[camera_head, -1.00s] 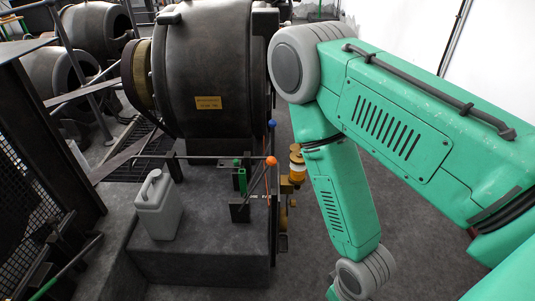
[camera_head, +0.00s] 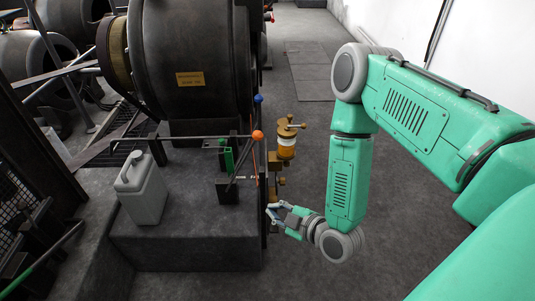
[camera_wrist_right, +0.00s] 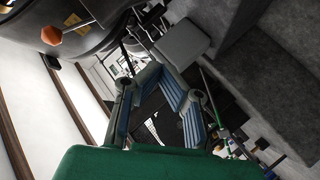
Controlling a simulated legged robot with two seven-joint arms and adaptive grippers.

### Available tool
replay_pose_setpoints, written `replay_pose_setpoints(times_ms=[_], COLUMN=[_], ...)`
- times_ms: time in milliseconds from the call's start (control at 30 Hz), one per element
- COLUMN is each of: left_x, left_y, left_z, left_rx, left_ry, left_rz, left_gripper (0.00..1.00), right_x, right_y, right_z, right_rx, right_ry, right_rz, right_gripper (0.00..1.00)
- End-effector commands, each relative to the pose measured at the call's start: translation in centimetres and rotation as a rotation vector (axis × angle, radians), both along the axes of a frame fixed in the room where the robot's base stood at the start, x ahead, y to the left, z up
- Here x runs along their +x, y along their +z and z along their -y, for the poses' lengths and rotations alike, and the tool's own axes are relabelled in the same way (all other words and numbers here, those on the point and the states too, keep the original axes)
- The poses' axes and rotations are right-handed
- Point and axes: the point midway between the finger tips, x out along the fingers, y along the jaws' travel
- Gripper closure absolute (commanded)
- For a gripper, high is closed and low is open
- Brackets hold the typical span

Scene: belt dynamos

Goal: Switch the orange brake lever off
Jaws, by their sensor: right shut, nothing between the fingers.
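The orange brake lever (camera_head: 257,135) has a round orange knob on a thin rod. In the head view it leans up to the right from a dark bracket on the grey plinth. My right gripper (camera_head: 274,209) is shut and empty. It is low, beside the plinth's right edge, below and slightly right of the orange knob and apart from it. Its fingers also show in the wrist view (camera_wrist_right: 165,95). My left gripper is not in view.
A blue-knobbed lever (camera_head: 258,98) and a green handle (camera_head: 229,160) stand close to the orange one. A brass-and-white oiler (camera_head: 287,146) is just right. A grey jerrycan (camera_head: 142,188) stands on the plinth (camera_head: 190,246).

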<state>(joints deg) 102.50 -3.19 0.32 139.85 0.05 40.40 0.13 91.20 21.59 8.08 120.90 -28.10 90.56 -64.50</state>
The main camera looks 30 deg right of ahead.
Motion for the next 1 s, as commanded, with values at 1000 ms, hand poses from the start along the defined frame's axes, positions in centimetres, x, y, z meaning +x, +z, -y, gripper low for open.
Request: replay_pose_setpoints(times_ms=[1000], left_x=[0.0], left_y=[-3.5], left_z=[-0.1], left_rx=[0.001], left_ry=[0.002], left_rz=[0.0], left_gripper=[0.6], right_x=[5.6], right_y=[5.5], right_z=[8.6], right_rx=[-0.479], right_ry=[-0.138], right_rz=[0.63], right_gripper=[1.0])
